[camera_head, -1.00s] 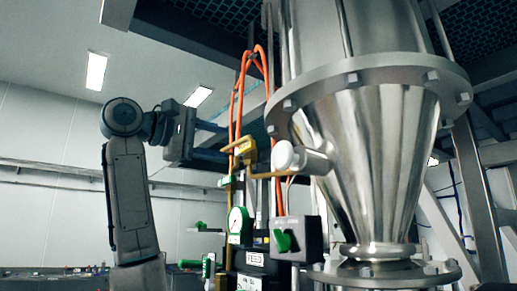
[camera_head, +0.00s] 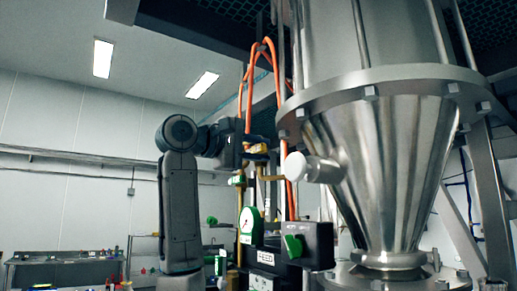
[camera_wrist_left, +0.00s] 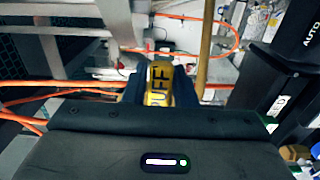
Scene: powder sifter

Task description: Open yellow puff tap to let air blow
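The yellow puff tap (camera_head: 258,149) sits beside the steel hopper, left of a white round cap (camera_head: 297,166). In the left wrist view its yellow handle (camera_wrist_left: 159,85), lettered "PUFF", lies between my two dark fingers. My left gripper (camera_wrist_left: 160,90) looks shut on this handle, with a finger against each side. In the head view the left gripper (camera_head: 256,150) reaches the tap from the left and partly hides it. The handle's turn angle is hard to tell. My right gripper is not in view.
The steel hopper (camera_head: 385,160) stands close on the right. Below the tap are a green-rimmed gauge (camera_head: 249,225) and a dark box with a green knob (camera_head: 293,246). Orange hoses (camera_head: 244,100) rise behind the tap. Free room lies left of my arm.

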